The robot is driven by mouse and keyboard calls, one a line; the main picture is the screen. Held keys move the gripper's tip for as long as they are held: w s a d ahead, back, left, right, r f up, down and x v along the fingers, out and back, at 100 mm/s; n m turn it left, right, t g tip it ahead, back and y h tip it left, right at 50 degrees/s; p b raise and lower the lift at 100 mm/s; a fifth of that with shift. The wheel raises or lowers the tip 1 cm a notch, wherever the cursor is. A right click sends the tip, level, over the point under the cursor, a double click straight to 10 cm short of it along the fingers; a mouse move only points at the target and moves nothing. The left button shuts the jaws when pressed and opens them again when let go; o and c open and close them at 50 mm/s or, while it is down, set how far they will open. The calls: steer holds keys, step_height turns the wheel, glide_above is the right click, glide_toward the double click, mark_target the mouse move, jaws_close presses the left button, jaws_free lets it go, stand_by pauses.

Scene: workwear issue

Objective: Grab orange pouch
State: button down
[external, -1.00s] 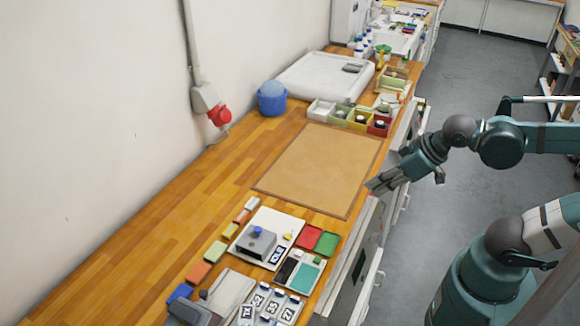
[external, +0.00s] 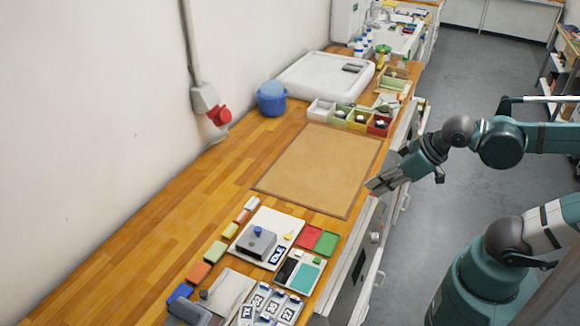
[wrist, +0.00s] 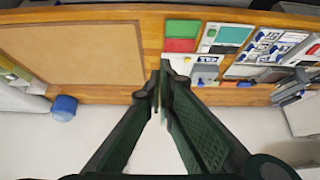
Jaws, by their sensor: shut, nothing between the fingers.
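An orange block-like item (external: 199,272), possibly the pouch, lies on the wooden bench near the wall. It sits in a row between a green item (external: 215,251) and a blue one (external: 180,292). A smaller orange-red item (external: 242,216) lies farther up the same row; I cannot tell for sure which is the pouch. My gripper (external: 374,185) is at the bench's right edge, beside the tan mat and well apart from both. In the wrist view my gripper (wrist: 160,72) has its fingertips together with nothing between them.
The tan mat (external: 318,168) is bare. A white board (external: 252,219) with a grey device, red and green trays (external: 309,236), and a tray of numbered tags (external: 268,305) crowd the near bench. A blue tub (external: 271,103) and several coloured bins (external: 357,118) stand beyond the mat.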

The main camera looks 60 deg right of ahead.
steer(key=c, duration=1.7)
jaws_free()
steer(key=shift+w+r, duration=0.1)
